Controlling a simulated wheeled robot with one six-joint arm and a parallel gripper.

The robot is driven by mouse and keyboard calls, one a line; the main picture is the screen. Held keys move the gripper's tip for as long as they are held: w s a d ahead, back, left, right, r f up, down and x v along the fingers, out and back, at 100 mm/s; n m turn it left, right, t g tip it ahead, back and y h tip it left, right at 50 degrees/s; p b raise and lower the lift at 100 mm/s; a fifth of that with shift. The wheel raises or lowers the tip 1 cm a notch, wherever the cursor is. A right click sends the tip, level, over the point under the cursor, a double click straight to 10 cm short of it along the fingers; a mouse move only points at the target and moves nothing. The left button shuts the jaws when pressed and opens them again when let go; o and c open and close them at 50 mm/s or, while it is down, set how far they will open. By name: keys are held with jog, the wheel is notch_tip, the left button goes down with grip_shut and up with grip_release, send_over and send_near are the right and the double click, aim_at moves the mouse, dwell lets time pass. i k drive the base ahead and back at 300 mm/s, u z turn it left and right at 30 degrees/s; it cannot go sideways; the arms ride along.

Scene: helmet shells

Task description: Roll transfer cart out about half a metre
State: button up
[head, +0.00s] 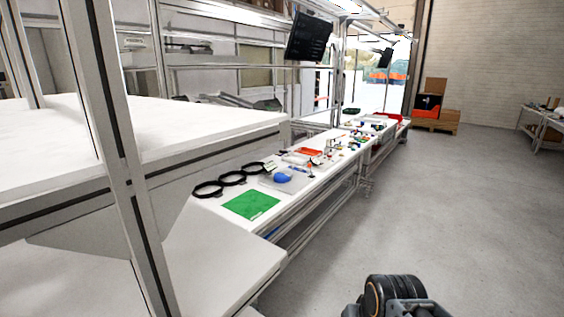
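I cannot pick out a transfer cart for certain. A metal-framed stand with white shelves (60,245) fills the left of the head view, and a frame post (120,180) crosses it. Whether this is the cart, and whether it has wheels, does not show. My gripper is not in view; only a dark, rounded part of my arm shows at the bottom edge, over the floor and apart from the stand.
A long white workbench (215,203) runs away beyond the stand. It bears a green mat (251,205), black rings (207,189), a blue rounded piece (281,177) and small parts. Grey floor (440,210) is open to the right. Crates (435,120) stand far back.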

aim_at(99, 219)
jog(key=z, duration=0.7)
jog(key=k, duration=1.2)
jog(key=u, duration=1.65)
jog(key=i, duration=0.5)
jog(key=u, duration=0.1)
